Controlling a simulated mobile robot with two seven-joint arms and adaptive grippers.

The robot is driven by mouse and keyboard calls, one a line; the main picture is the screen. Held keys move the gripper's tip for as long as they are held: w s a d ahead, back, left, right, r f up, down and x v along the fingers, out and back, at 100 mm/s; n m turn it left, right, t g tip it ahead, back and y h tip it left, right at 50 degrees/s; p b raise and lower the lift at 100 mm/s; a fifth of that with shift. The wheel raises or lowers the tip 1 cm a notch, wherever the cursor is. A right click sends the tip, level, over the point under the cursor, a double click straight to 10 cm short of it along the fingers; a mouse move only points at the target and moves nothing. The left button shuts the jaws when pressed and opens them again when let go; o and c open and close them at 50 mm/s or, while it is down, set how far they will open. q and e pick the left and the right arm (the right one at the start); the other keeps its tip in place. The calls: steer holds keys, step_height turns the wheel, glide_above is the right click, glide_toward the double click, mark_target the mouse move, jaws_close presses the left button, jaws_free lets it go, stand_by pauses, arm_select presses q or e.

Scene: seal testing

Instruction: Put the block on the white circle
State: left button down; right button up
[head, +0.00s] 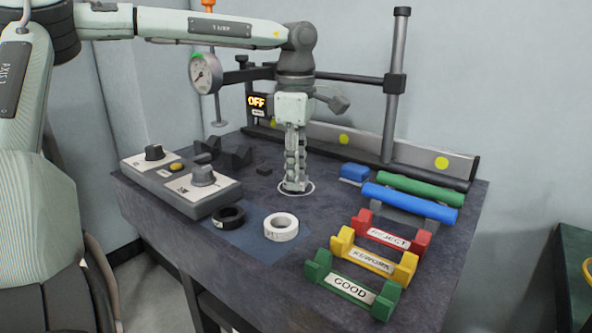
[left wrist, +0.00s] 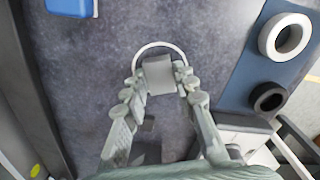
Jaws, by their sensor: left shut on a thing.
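My left gripper (head: 295,184) points straight down over the white circle (head: 312,188) on the dark bench top. In the left wrist view, its two fingers (left wrist: 159,80) are closed on the sides of a grey block (left wrist: 159,74). The block is within the outline of the white circle (left wrist: 160,44), whose far arc shows beyond it. The near part of the circle is hidden by the block and fingers. I cannot tell whether the block touches the bench. In the head view the fingers largely hide the block. My right gripper is not in view.
A control box (head: 180,184) stands left of the circle. A white ring (head: 281,227) and a black ring (head: 229,217) lie in front on a blue mat. Red, yellow and green labelled racks (head: 352,290) stand front right. A blue block (head: 354,173) and rollers lie right.

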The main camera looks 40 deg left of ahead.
arm_select(q)
steer(key=shift+r, duration=0.1)
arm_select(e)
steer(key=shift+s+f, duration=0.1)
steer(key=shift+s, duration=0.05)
arm_select(q)
steer(key=shift+f, duration=0.2)
steer(key=c, duration=1.2)
jaws_free()
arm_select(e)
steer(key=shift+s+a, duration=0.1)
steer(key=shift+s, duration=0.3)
arm_select(q)
steer(key=shift+r, duration=0.25)
step_height(320, 180, up, 12)
steer(key=shift+p, duration=0.3)
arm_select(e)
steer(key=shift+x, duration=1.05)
